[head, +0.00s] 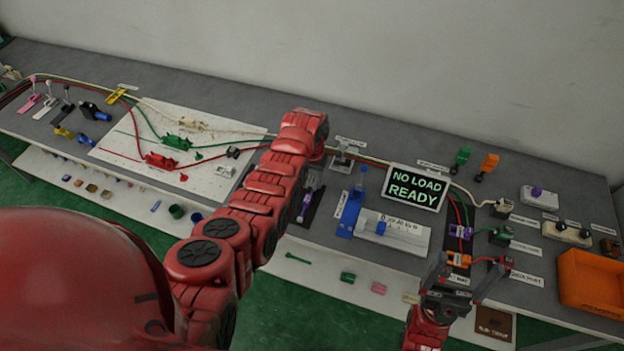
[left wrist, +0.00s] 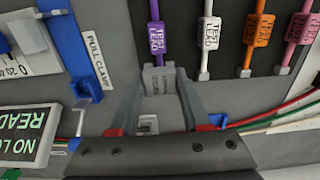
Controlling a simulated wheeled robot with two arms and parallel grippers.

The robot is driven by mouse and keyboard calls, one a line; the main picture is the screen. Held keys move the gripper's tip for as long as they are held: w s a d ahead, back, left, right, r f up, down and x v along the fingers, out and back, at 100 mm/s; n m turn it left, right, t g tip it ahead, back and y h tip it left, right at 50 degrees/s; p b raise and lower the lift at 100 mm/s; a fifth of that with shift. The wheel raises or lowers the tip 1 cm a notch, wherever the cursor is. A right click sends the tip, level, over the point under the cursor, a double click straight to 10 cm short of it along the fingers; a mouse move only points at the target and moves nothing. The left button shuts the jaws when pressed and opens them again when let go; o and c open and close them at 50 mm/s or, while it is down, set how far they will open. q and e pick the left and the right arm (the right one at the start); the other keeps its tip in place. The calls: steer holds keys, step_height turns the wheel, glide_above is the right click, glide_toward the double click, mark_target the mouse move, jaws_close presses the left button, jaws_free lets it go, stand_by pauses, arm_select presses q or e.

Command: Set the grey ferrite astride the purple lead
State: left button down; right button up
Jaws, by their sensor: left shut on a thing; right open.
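The grey ferrite (left wrist: 160,92) is a small block held between the fingertips of my left gripper (left wrist: 160,84) in the left wrist view. My right gripper (head: 463,278) is open and empty at the front right.
White, orange (left wrist: 258,38) and pink leads lie parallel to the right of the purple one. A blue pull clamp (head: 354,205) and the NO LOAD READY sign (head: 416,187) stand right of my left arm. An orange bin (head: 592,280) is at the far right.

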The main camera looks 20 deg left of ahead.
mark_target(312, 191)
stand_by(0.3)
arm_select(q)
steer(key=shift+f+b, duration=0.15)
steer(key=shift+b, duration=0.15)
steer(key=shift+f+b, duration=0.45)
steer(key=shift+f, duration=0.15)
steer(key=shift+f, duration=0.1)
steer(key=shift+f+b, duration=0.65)
steer(key=shift+f, duration=0.15)
stand_by(0.3)
steer(key=shift+f+b, duration=0.45)
steer(key=shift+b, duration=0.1)
